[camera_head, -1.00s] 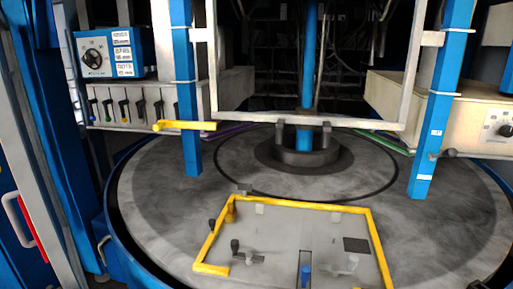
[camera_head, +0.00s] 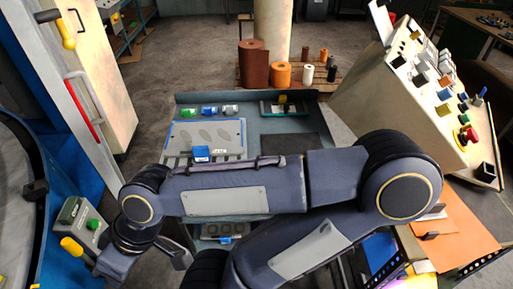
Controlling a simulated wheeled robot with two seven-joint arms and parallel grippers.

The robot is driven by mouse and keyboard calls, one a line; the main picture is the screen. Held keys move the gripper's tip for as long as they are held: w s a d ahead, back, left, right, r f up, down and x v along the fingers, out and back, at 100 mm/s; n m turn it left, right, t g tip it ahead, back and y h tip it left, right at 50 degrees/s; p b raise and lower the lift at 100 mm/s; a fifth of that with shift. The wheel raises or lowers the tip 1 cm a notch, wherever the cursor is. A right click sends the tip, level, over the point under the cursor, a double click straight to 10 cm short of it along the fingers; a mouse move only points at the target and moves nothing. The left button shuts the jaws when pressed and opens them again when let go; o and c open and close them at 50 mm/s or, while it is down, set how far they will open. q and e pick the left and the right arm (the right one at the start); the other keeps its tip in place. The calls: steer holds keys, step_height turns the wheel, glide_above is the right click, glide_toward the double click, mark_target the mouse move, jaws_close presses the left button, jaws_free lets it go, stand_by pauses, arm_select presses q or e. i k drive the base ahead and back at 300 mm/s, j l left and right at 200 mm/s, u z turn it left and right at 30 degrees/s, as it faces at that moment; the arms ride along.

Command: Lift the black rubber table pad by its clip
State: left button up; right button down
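A flat black rectangle that looks like the rubber table pad (camera_head: 290,146) lies on the right part of the blue-grey bench top (camera_head: 262,124). Its near edge is partly hidden behind my arm. I cannot make out a clip on it. My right arm crosses the front of the view, its forearm running left. My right gripper (camera_head: 160,257) is at the lower left, well apart from the pad and partly hidden; its opening is unclear. My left gripper is not in view.
A grey plate (camera_head: 206,137) and a small tray with a yellow piece (camera_head: 283,98) are on the bench. Foil rolls (camera_head: 254,62) stand behind. A control console (camera_head: 425,80) is at right; blue machinery (camera_head: 63,230) is at left. Floor shows between bench and cabinet.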

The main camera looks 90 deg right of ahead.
mark_target(284, 143)
steer(key=k+z, duration=0.1)
steer(key=z, duration=3.1)
